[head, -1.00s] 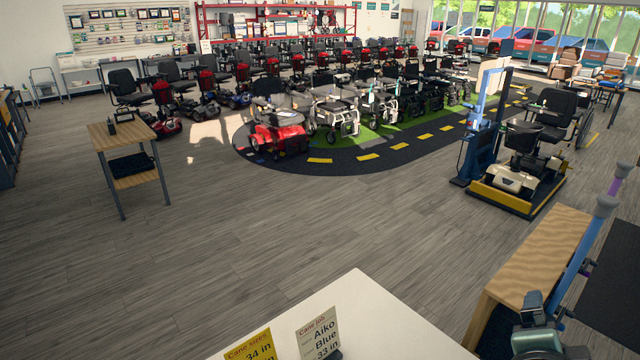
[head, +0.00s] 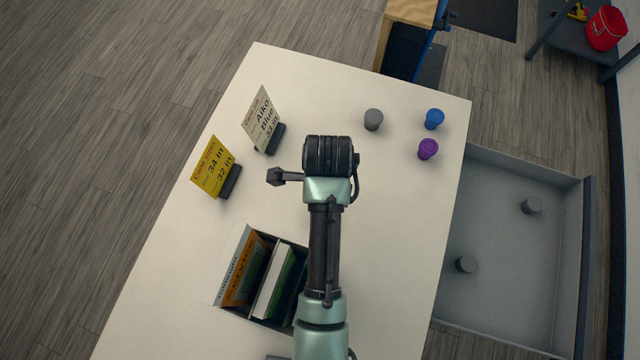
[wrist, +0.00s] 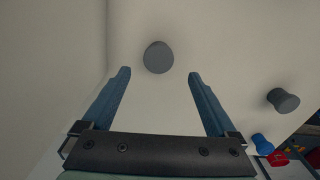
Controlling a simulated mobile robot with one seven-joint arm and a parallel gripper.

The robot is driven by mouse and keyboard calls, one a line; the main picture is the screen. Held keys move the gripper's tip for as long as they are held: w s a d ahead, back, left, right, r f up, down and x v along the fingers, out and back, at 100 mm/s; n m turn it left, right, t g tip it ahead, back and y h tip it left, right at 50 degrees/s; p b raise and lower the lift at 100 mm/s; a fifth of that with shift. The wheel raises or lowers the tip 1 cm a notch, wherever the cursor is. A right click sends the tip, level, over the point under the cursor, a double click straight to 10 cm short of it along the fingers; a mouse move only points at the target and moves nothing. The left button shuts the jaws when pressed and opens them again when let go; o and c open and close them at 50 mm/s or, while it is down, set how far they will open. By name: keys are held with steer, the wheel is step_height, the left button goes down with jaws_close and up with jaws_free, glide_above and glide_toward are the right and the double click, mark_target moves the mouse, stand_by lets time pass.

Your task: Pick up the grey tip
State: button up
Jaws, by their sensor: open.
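In the head view a grey tip (head: 373,120) stands on the white table, right of my arm. My gripper is hidden by my arm in the head view. In the wrist view my gripper (wrist: 160,73) is open and empty. A round grey tip (wrist: 158,57) shows end-on between and just beyond its fingertips, apart from them. A second grey tip (wrist: 283,100) is to the right. I cannot tell for certain which tips these are.
A blue tip (head: 434,119) and a purple tip (head: 428,149) stand near the table's right edge. Two sign cards (head: 262,120) (head: 212,167) and a leaflet holder (head: 262,275) are at left. A red bucket (head: 606,28) is at the upper right.

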steer(key=shift+s+a+f+p, duration=0.1)
steer(key=shift+f+p, duration=0.3)
steer(key=shift+f, duration=1.3)
steer(key=shift+a+f+p, duration=0.1)
steer(key=shift+f+p, duration=0.3)
steer(key=shift+f, duration=1.3)
steer(key=c, duration=1.4)
